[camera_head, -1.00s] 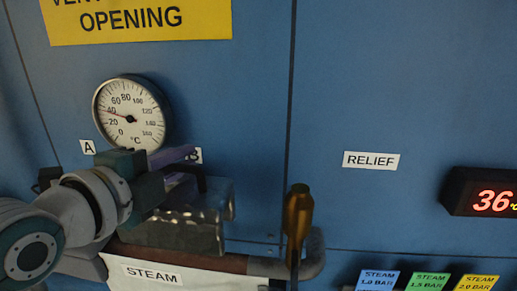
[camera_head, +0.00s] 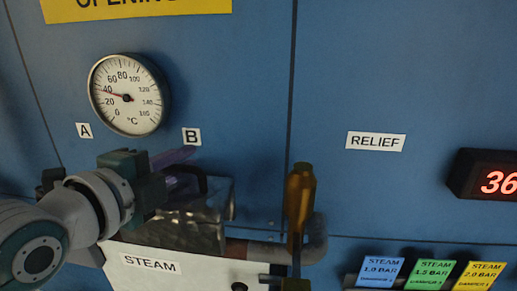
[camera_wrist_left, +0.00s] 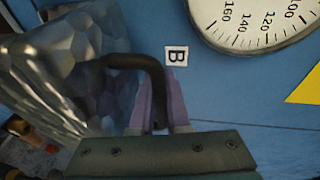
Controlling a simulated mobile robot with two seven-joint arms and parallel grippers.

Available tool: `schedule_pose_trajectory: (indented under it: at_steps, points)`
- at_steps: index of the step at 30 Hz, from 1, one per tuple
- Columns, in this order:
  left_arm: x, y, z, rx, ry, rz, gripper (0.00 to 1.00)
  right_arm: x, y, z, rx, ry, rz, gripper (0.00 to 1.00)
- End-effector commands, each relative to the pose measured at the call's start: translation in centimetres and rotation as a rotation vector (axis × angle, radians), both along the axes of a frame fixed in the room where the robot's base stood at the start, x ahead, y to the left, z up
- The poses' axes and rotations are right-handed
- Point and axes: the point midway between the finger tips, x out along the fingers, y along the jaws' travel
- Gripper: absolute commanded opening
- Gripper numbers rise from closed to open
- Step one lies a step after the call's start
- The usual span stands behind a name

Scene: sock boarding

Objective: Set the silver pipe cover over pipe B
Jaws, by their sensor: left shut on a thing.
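The silver pipe cover (camera_head: 200,222) is a crumpled-looking metal shell with a dark bent handle (camera_wrist_left: 140,62). My left gripper (camera_head: 178,158) is shut on that handle; its purple fingers (camera_wrist_left: 162,112) sit on either side of it in the left wrist view. The cover is in front of the blue panel, below the B label (camera_head: 191,137), which also shows in the wrist view (camera_wrist_left: 177,55). A brown pipe (camera_head: 236,248) shows at the cover's lower right edge. The rest of the pipe there is hidden, so I cannot tell whether the cover rests on it. My right gripper is not in view.
A brass-coloured valve part (camera_head: 300,195) stands close to the right of the cover. A round gauge (camera_head: 129,95) is above, with an A label (camera_head: 84,130) below it. A STEAM plate (camera_head: 150,264) lies below. Coloured steam tags (camera_head: 430,272) are at lower right.

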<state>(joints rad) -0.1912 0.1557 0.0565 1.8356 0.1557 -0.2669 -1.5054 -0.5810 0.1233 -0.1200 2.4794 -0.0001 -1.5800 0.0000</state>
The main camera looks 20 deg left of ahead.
Motion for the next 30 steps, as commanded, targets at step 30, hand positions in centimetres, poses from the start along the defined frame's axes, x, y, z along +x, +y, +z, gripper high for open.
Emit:
schedule_pose_trajectory:
  at_steps: [30]
  points:
    - [0.04,0.01,0.08,0.000,-0.003,0.000,0.00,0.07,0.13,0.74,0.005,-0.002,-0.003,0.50]
